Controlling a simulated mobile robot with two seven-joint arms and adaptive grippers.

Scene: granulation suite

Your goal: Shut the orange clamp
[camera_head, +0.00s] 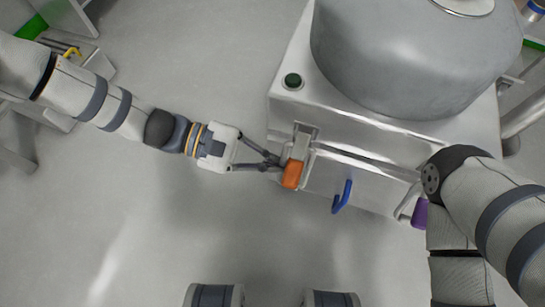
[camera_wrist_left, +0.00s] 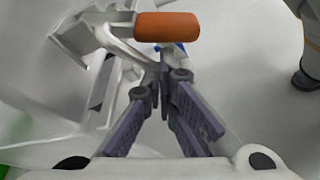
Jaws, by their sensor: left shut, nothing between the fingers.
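The orange clamp (camera_head: 292,174) is a metal lever with an orange grip, on the front left of the steel machine housing. In the left wrist view its orange grip (camera_wrist_left: 167,26) lies across the top, just beyond my fingertips, with its metal arm running to the left. My left gripper (camera_head: 276,163) is shut and empty, its fingertips right beside the clamp; I cannot tell if they touch it. It also shows in the left wrist view (camera_wrist_left: 165,80). My right arm comes in from the right; its gripper is not in view.
The steel housing (camera_head: 370,185) carries a large grey bowl (camera_head: 415,50) and a green button (camera_head: 292,81). A blue handle (camera_head: 342,197) and a purple grip (camera_head: 420,213) sit along its front. The floor (camera_head: 150,220) at the left is clear.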

